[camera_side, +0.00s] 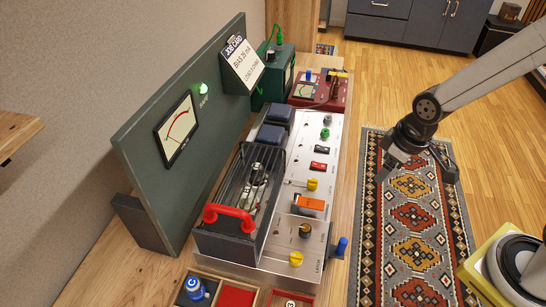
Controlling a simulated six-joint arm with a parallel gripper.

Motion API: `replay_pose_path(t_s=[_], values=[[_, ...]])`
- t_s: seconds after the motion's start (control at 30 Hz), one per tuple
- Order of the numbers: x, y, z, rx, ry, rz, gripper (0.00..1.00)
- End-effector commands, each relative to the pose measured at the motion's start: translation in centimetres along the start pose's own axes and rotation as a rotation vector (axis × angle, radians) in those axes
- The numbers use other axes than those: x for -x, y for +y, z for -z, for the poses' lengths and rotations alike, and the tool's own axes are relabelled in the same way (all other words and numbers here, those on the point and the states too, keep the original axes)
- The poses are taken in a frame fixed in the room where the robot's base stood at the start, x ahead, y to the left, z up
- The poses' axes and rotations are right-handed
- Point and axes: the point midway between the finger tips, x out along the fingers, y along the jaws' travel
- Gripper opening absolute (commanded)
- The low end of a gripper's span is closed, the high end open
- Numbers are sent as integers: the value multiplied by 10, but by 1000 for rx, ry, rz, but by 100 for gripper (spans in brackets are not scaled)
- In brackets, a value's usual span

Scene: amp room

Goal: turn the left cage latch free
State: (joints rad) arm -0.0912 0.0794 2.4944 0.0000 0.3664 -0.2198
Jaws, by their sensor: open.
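A dark wire cage (212,240) with a red handle stands over glass tubes on a silver amp chassis (322,150). Two yellow turn knobs sit along the cage's right side: one yellow knob (313,184) near mid-chassis and another yellow knob (296,258) at the near end. They look like the cage latches, but I cannot tell which is the left one or how either is turned. My gripper (418,170) is open and empty, raised to the right of the amp, apart from the cage and both knobs.
A green panel (150,125) with a meter and green lamp stands behind the cage. An orange switch (311,204), a blue-tipped lever (342,246) and other knobs crowd the chassis. Small trays (235,297) are at the near end. Free air lies over the rug (367,215).

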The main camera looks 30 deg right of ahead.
Motion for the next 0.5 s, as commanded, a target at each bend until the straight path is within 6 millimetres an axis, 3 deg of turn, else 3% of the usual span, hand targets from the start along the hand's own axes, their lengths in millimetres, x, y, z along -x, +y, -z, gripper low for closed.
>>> replay_pose_path(t_s=[0.5], values=[[-44, -96, 47, 1019, -64, 98, 79]])
